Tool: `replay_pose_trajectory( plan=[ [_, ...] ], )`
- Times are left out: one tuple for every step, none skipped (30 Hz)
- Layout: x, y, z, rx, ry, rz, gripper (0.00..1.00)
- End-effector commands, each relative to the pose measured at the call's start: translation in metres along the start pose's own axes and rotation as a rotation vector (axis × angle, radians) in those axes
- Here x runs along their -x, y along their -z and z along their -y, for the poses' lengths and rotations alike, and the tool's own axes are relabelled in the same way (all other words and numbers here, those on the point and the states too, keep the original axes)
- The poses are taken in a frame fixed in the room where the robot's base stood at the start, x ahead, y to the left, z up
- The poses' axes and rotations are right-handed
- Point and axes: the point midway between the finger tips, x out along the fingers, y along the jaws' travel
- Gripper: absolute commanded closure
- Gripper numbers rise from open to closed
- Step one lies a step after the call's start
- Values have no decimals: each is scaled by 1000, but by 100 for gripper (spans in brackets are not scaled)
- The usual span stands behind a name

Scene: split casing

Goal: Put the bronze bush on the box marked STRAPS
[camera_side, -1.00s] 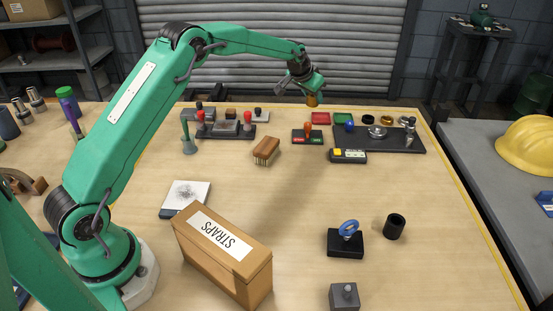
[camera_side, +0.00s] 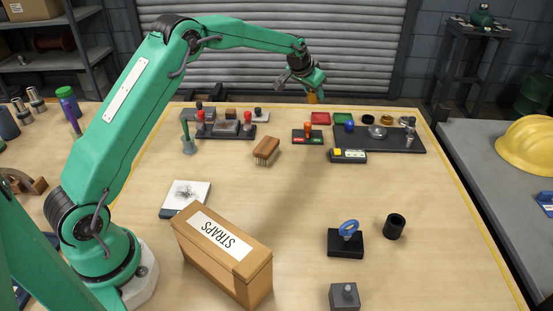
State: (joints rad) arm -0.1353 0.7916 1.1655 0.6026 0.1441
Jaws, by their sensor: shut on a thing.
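My gripper (camera_side: 314,88) hangs above the far edge of the table, near the back middle. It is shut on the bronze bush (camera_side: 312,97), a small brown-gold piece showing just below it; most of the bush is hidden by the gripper. The box marked STRAPS (camera_side: 256,277) is a brown box with a white label on its lid, standing at the front, left of the middle. Its lid looks clear. My gripper is far behind the box and up in the air.
A brush (camera_side: 266,150) lies mid-table. A black block with a blue ring (camera_side: 346,242) and a black cylinder (camera_side: 394,226) stand right of the box. The table's centre is clear.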

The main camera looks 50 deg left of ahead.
Motion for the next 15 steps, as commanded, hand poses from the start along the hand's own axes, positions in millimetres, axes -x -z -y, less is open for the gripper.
replay_pose_trajectory(
  plan=[
    [10, 3, -2, -6, -1, -6, 100],
    [16, 4, -4, -9, -2, -7, 100],
    [22, 4, -6, -14, -4, -7, 100],
    [29, 5, -8, -18, -5, -9, 100],
    [34, 5, -9, -23, -7, -8, 100],
    [43, 6, -12, -29, -9, -10, 100],
    [49, 5, -13, -33, -10, -9, 100],
    [56, 5, -15, -38, -12, -9, 100],
    [65, 5, -17, -43, -14, -9, 100],
    [72, 5, -19, -48, -15, -9, 100],
    [79, 4, -21, -52, -16, -10, 100],
    [87, 4, -23, -58, -19, -10, 100],
    [94, 3, -25, -63, -20, -10, 100],
    [100, 2, -27, -67, -22, -10, 100],
    [109, 1, -30, -73, -24, -10, 100]
  ],
)
